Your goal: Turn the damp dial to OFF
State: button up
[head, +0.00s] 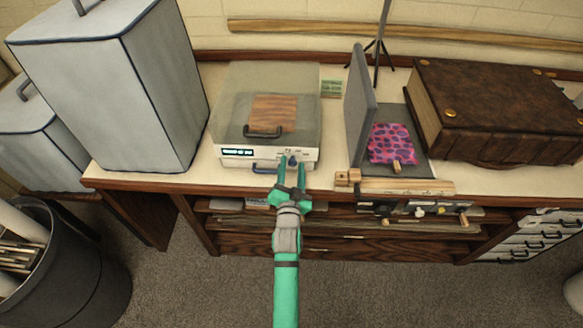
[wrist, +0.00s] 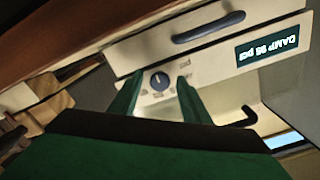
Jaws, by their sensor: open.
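The damp dial (wrist: 159,81) is a dark blue round knob with a pale pointer mark on the white front panel of a press. In the wrist view the mark points roughly up; the labels around it are too small to read. My gripper (wrist: 160,76) is open, its two green fingers on either side of the dial. I cannot tell whether they touch it. In the head view the press (head: 312,155) stands on the table and my gripper (head: 291,178) is at its front, partly hiding the dial. A display (wrist: 267,49) appears to read "DAMP 95 psi", upside down.
A blue handle (wrist: 208,27) on the press front is close to the dial. A large grey covered box (head: 120,90) stands left; a hinged grey board (head: 360,105) and a brown book-like case (head: 490,110) stand right.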

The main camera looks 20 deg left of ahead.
jog(key=c, duration=1)
jog(key=shift+c, duration=0.2)
